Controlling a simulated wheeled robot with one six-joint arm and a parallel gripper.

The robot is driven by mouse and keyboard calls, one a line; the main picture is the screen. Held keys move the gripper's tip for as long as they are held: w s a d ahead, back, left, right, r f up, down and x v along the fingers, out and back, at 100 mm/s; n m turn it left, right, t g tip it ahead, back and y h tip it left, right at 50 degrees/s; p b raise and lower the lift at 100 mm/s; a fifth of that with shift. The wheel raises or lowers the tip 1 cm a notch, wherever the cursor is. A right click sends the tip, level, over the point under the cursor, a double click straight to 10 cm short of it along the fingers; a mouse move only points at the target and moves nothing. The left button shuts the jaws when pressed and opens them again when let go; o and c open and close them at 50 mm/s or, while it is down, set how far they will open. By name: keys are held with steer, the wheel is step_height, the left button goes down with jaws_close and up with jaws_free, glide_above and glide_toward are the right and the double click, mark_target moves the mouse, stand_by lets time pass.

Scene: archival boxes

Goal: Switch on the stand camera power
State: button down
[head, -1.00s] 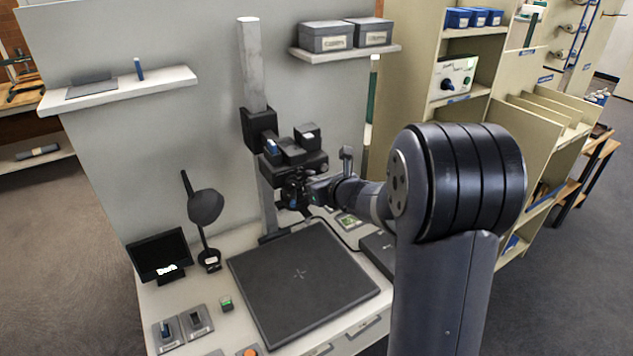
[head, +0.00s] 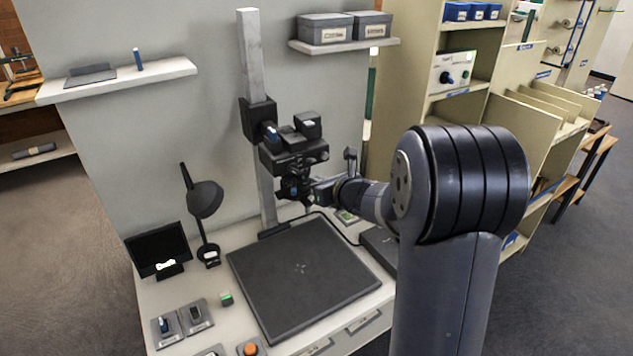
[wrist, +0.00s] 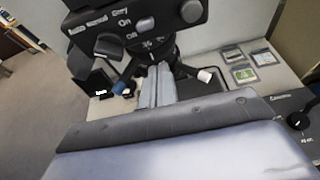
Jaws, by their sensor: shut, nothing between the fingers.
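The stand camera (head: 290,150) is a black body on a grey upright column (head: 252,60). In the wrist view its black panel (wrist: 165,35) fills the upper middle, with "On" and "Off" lettering. A small light-tipped switch (wrist: 145,24) sits beside the lettering, its tip nearer "On"; I cannot tell its setting surely. A round black knob (wrist: 191,11) is to its right, and a dark lever (wrist: 108,45) is lower left. My gripper (wrist: 157,72) is shut and empty, its fingertips just below the panel's lower edge. In the head view my gripper (head: 312,194) is beside the camera's lower part; contact is unclear.
A dark baseboard (head: 302,275) lies below the camera. A desk lamp (head: 205,200), a small monitor (head: 158,252) and switch boxes (head: 195,317) stand to its left. A shelf with grey boxes (head: 326,33) is above right. Cream shelving (head: 405,75) stands at right.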

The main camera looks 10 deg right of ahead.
steer(key=s+d+r+p, duration=0.1)
steer(key=s+d+r, duration=0.1)
steer(key=s+r, duration=0.4)
steer(key=shift+s+d+p, duration=0.25)
steer(key=shift+s+p, duration=0.15)
steer(key=shift+s, duration=0.3)
steer(key=w+a+f+b, duration=0.1)
steer(key=w+f+b, duration=0.1)
steer(key=w+f, duration=0.1)
steer(key=w+a+f+t+y+b, duration=0.1)
steer(key=w+f+b, duration=0.1)
steer(key=w, duration=0.1)
steer(key=w+a+f+t+b, duration=0.1)
steer(key=w+f+b, duration=0.1)
steer(key=f+b, duration=0.1)
steer(key=shift+w+a+f+y, duration=0.3)
steer(key=shift+w+a+y, duration=0.1)
steer(key=w+f+t+b, duration=0.1)
steer(key=b, duration=0.1)
steer(key=shift+w+f+t+b, duration=0.3)
steer(key=shift+f+t, duration=0.05)
steer(key=shift+t, duration=0.05)
steer(key=shift+s+d, duration=0.15)
steer(key=shift+d, duration=0.15)
steer(key=shift+b+v, duration=0.45)
steer(key=shift+v, duration=2.3)
